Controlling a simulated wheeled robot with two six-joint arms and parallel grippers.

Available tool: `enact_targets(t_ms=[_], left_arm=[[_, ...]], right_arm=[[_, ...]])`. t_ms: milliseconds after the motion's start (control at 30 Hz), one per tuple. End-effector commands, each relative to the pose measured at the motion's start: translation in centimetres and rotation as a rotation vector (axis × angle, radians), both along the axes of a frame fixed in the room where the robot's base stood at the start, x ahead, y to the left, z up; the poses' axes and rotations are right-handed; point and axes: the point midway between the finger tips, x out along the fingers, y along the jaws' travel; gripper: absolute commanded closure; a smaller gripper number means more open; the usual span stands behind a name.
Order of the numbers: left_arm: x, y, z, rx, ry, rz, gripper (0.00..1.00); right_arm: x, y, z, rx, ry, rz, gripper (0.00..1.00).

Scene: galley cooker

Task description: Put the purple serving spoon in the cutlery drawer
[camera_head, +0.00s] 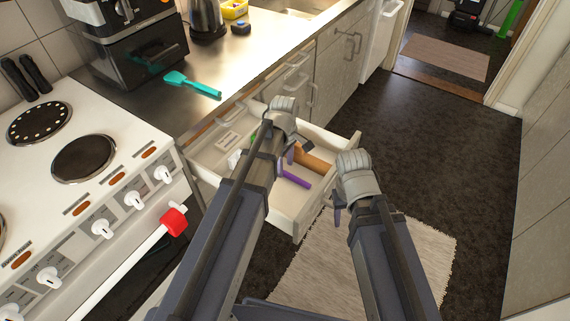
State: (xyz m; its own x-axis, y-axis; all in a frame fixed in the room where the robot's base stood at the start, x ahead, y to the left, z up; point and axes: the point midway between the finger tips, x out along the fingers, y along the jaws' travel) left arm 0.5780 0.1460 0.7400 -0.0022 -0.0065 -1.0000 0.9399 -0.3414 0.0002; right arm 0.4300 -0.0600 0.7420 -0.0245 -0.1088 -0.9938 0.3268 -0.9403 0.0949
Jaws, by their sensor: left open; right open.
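The purple serving spoon (294,179) lies in the open cutlery drawer (318,205). Only part of its purple handle shows; the rest is hidden behind my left arm. My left gripper (291,153) is open above the drawer, close to the spoon in the picture and apparently not holding it. Its fingers are partly hidden by the wrist. My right gripper (338,216) is open and empty, just outside the drawer's right front corner.
A brown wooden utensil (315,161) and other items lie in the drawer. A teal spatula (192,84) lies on the steel counter (245,62). The white cooker (105,205) stands at left, with a red thing (174,220) on its rail.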

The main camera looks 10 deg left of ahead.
Motion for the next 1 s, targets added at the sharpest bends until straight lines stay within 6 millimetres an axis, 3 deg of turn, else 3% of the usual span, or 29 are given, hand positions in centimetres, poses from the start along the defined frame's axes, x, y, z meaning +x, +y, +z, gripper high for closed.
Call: enact_targets(t_ms=[33, 533, 700, 1000], left_arm=[[0.0, 0.0, 1.4, 0.000, 0.000, 0.000, 0.42], [0.0, 0.1, 8.7, 0.000, 0.000, 0.000, 0.42], [0.0, 0.1, 9.9, 0.000, 0.000, 0.000, 0.42], [0.0, 0.1, 9.9, 0.000, 0.000, 0.000, 0.42]], right_arm=[[0.0, 0.0, 1.4, 0.000, 0.000, 0.000, 0.50], [0.0, 0.0, 8.7, 0.000, 0.000, -0.001, 0.50], [0.0, 0.0, 9.9, 0.000, 0.000, -0.001, 0.50], [0.0, 0.0, 9.9, 0.000, 0.000, -0.001, 0.50]])
